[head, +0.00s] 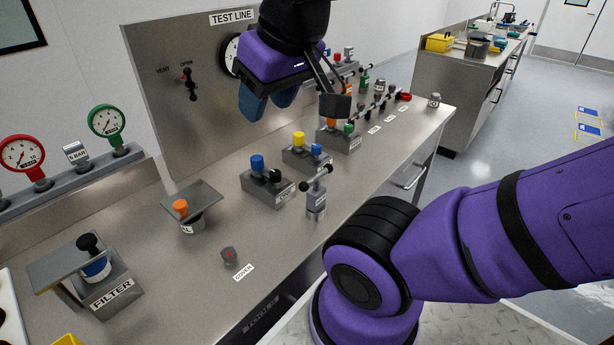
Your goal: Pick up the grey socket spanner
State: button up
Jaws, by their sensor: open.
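A grey upright piece with a T-bar and black end knobs (316,200) stands near the front edge of the bench, right of centre; it looks like the grey socket spanner. A small label is on its front. Its lower end looks set on the bench or in a small holder; I cannot tell which. My gripper (267,106) hangs high at the top centre, up and left of the T-bar piece and well apart from it.
Blocks with blue and black knobs (268,181) and yellow and blue knobs (306,151) stand behind the T-bar piece. More fittings with bars line the bench's far end. A FILTER unit (100,278) and gauges (106,122) are left. The TEST LINE panel (160,110) rises behind.

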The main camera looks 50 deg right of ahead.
aim_at(316, 197)
jog(key=k+l+z, duration=0.2)
jog(key=l, duration=0.25)
jog(key=l+z, duration=0.15)
jog(key=l, duration=0.3)
jog(key=k+l+z, duration=0.2)
jog(key=l, duration=0.3)
jog(key=i, duration=0.05)
